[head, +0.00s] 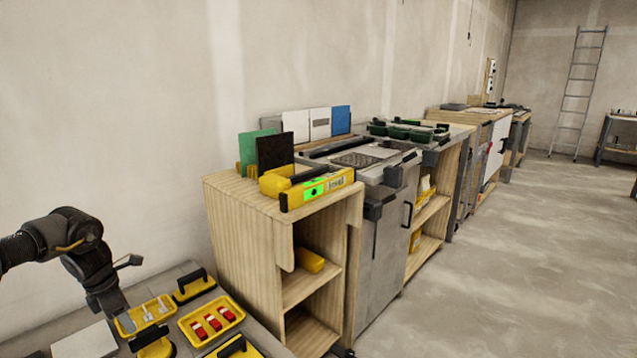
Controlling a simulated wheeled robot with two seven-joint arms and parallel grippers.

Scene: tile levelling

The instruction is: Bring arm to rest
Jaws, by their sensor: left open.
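My left arm comes in from the left edge and bends down over the low bench at the lower left. My left gripper (118,312) points down near the left end of a yellow tray with pale pieces (160,309). It is open, and I see nothing held in it. Its fingertips are small and dark here, so I cannot tell whether they touch the tray. My right gripper is out of view.
The low bench also bears a yellow tray (235,311) with red pieces and black-handled yellow tools (193,287). A wooden cabinet (240,225) stands close to its right, with a yellow level (318,188) and upright tiles (274,151) on top. Floor (480,280) is clear at right.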

